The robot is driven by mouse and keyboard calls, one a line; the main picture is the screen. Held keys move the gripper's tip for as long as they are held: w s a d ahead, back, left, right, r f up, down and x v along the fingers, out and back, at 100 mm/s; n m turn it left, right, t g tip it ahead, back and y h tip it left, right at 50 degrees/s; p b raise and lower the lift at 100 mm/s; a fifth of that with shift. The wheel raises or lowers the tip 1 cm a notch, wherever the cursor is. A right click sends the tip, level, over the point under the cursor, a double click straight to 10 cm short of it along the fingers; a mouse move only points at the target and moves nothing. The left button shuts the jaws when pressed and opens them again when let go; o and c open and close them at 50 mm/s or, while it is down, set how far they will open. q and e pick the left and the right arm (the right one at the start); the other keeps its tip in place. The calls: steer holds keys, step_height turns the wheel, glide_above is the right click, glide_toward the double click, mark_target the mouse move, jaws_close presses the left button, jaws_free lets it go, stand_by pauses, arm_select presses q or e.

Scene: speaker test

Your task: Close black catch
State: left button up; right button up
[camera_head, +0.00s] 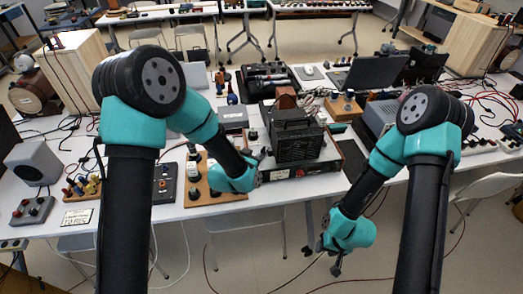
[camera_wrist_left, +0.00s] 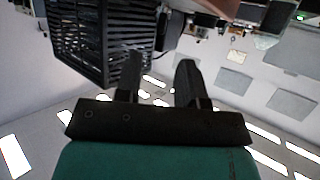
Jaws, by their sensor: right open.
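My left gripper (camera_head: 264,155) is at the left side of this box. In the left wrist view, my left gripper (camera_wrist_left: 159,78) has its two dark fingers apart with nothing between them, and the black slatted box (camera_wrist_left: 100,42) is just beyond the left finger; I cannot tell whether they touch. My right gripper (camera_head: 325,256) is open and empty, low in front of the table edge.
A wooden board with knobs (camera_head: 203,192) lies left of the unit. A grey speaker (camera_head: 34,163) and small connector boxes are at the far left. Laptops (camera_head: 370,74), cables and instruments crowd the back and right. The floor before the table is mostly clear, with red cables.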

mark_target(262, 150)
arm_select(q)
steer(key=x, duration=0.7)
steer(key=shift+d, duration=0.1)
jaws_close()
